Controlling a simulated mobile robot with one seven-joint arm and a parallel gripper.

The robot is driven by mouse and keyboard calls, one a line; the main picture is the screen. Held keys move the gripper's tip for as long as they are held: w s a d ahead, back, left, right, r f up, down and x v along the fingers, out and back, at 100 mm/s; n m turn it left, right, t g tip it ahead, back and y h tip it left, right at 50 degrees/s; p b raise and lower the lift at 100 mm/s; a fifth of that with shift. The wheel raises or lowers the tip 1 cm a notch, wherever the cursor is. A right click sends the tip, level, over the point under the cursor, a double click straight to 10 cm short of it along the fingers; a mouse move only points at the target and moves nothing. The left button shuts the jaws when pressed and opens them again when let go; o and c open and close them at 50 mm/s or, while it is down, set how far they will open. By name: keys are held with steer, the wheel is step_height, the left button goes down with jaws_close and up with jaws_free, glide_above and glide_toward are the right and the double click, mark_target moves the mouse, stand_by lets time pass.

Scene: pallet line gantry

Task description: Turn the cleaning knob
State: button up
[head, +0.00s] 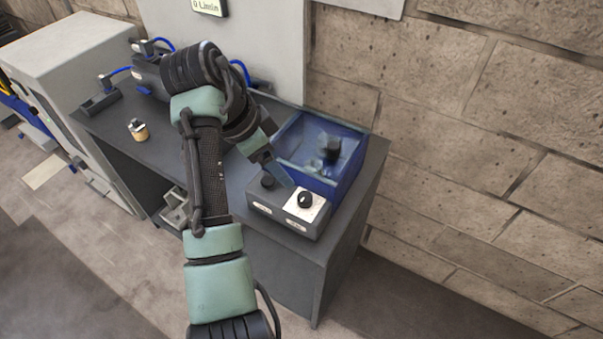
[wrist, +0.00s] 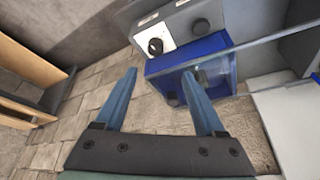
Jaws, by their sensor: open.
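A grey control box (head: 290,222) sits at the front right of the bench and carries two black knobs. One knob (head: 305,199) is on a white square plate; the other knob (head: 267,181) is to its left on bare grey. Labels below them are too small to read, so I cannot tell which is the cleaning knob. In the wrist view, the white-plate knob (wrist: 156,46) and the plain knob (wrist: 201,25) are beyond my fingertips.
A blue open-topped bin (head: 345,185) with a dark item inside stands directly behind the control box. A small tan-and-black part (head: 138,130) is on the left of the bench (head: 165,150). A brick wall (head: 480,130) is to the right.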

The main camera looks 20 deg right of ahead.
mark_target(303, 197)
steer(key=x, duration=0.8)
steer(key=s+x, duration=0.1)
steer(key=x, duration=0.3)
steer(key=shift+f+p, duration=0.35)
steer(key=shift+f, duration=0.1)
jaws_close()
